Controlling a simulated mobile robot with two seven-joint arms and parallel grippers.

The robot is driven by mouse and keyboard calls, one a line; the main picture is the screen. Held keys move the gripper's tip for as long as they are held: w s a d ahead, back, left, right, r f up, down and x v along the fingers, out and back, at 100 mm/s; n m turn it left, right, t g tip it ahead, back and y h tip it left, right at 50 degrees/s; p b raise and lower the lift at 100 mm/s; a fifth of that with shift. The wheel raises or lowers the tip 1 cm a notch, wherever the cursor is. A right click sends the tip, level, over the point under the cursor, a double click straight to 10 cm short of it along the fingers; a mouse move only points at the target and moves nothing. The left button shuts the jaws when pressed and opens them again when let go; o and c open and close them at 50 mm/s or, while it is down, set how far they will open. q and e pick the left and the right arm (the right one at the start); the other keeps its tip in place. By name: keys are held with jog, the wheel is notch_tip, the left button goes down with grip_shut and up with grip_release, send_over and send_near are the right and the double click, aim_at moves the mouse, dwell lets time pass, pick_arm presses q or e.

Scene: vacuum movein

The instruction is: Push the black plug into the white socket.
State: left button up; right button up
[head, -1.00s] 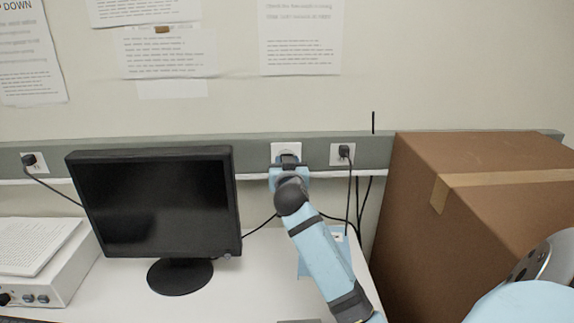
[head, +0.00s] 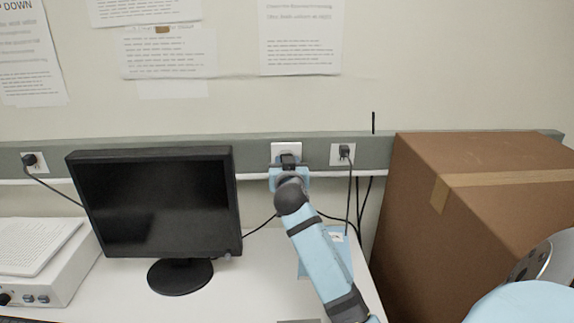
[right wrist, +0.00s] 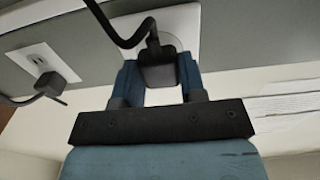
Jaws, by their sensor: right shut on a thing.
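The black plug (right wrist: 158,68) is held between the two blue fingers of my right gripper (right wrist: 160,84), which is shut on it. The plug is in front of the white socket (right wrist: 186,24) and overlaps its round face in the right wrist view. I cannot tell whether its prongs are in the holes. In the head view the right gripper (head: 288,164) is just below the white socket (head: 286,148) on the wall rail, and the plug (head: 288,160) shows only as a small dark patch. My left gripper is not in view.
A second outlet (head: 336,160) with a plugged-in black cord is close to the right. A monitor (head: 155,205) stands left of my arm, and a large cardboard box (head: 420,240) is at the right. Black cables hang behind the desk (head: 225,290).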

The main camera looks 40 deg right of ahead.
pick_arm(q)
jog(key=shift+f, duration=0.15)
pick_arm(e)
jog(key=shift+w+d, duration=0.4)
jog(key=shift+w, duration=0.05)
jog(key=o, duration=1)
jog(key=shift+c, duration=0.2)
